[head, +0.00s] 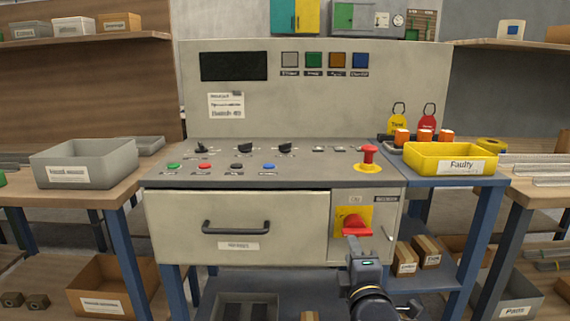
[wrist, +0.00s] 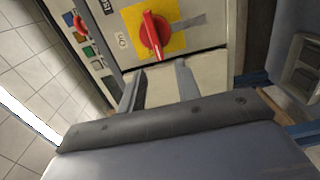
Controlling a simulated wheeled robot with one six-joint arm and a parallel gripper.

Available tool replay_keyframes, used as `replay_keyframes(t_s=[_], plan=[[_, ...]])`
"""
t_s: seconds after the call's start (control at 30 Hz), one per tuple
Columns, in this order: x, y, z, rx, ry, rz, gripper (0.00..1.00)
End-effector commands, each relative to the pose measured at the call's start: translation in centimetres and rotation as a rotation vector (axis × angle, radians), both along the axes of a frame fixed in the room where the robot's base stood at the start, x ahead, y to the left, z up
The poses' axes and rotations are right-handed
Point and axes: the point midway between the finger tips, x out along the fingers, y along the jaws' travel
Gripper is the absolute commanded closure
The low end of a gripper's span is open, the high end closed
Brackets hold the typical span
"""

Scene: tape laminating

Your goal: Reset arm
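My gripper (head: 361,250) is low in front of the grey control console (head: 290,172), just below the red rotary switch (head: 355,226) on its yellow plate. In the wrist view my gripper's two fingers (wrist: 161,86) are apart with nothing between them. The red switch (wrist: 154,31) lies beyond the fingertips, and I see a gap between them and the knob. The knob's handle runs roughly level in the head view.
A closed drawer (head: 235,226) is left of the switch. A red emergency button (head: 369,157) stands on the console top. A yellow bin (head: 450,163) labelled Faulty is at right, a grey bin (head: 84,166) at left. Cardboard boxes (head: 413,253) sit on the lower shelf.

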Motion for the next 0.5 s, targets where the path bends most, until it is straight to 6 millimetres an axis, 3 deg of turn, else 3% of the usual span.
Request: replay_keyframes(t_s=[0.3,0.5], plan=[[-5.4,0.0,0.3,0.000,-0.002,0.000,0.68],[-2.1,0.0,-0.3,0.000,0.001,-0.002,0.68]])
